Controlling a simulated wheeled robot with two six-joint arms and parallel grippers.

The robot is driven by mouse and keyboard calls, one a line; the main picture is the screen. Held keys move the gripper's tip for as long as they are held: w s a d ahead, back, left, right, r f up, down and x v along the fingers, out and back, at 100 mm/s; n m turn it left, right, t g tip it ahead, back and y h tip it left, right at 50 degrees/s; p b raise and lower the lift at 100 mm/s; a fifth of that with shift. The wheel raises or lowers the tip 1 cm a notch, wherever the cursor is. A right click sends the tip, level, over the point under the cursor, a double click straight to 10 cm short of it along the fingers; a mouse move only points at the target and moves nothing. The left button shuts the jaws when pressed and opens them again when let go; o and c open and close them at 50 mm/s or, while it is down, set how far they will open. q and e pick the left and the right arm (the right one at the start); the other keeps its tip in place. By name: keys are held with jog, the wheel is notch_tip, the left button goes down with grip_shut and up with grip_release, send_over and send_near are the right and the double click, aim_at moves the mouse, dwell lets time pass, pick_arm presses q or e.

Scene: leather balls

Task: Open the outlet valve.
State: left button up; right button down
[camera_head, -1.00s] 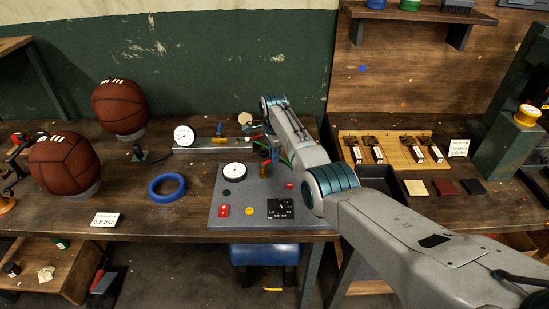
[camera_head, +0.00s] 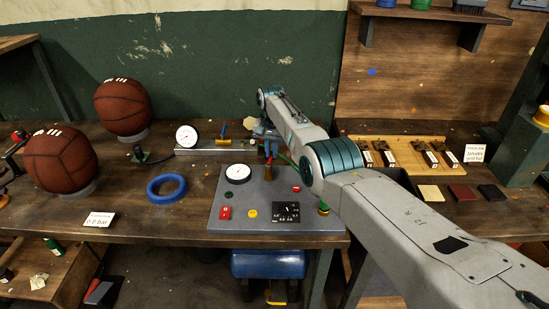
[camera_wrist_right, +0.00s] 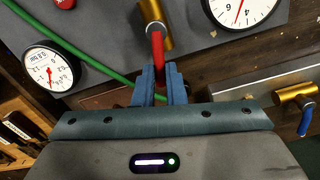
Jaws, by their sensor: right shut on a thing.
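A brass valve (camera_head: 268,177) with a red lever (camera_head: 268,158) stands on the grey panel (camera_head: 235,205). My right gripper (camera_head: 267,138) is shut on this lever from behind. In the right wrist view the blue fingers (camera_wrist_right: 159,78) hold the end of the red lever (camera_wrist_right: 158,50), in front of the brass body (camera_wrist_right: 150,14). A second brass valve with a blue lever (camera_head: 223,129) sits on the metal rail behind; its blue lever also shows in the right wrist view (camera_wrist_right: 306,121). No label tells which one is the outlet valve. My left gripper is not in view.
A gauge (camera_head: 238,173), buttons and a black dial plate (camera_head: 286,211) are on the panel. Another gauge (camera_head: 187,136) stands behind. A green hose (camera_wrist_right: 95,68) runs near my fingers. Two balls (camera_head: 60,161) and a blue ring (camera_head: 166,188) lie to the left.

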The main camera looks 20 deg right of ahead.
jog(key=shift+w+a+n+b, duration=0.2)
jog(key=shift+n+b, duration=0.25)
jog(key=shift+n, duration=0.15)
jog(key=shift+w+a+n+b, duration=0.1)
jog(key=shift+a+n+b, duration=0.1)
jog(key=shift+n+b, duration=0.3)
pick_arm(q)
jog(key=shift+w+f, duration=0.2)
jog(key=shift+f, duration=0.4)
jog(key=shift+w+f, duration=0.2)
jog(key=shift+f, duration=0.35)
pick_arm(e)
jog(key=shift+r+n, duration=0.1)
jog(key=shift+n, duration=0.3)
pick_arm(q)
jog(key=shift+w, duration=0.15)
pick_arm(e)
jog(key=shift+a, duration=0.1)
jog(key=shift+r, duration=0.1)
jog(key=c, duration=1.5)
grip_release()
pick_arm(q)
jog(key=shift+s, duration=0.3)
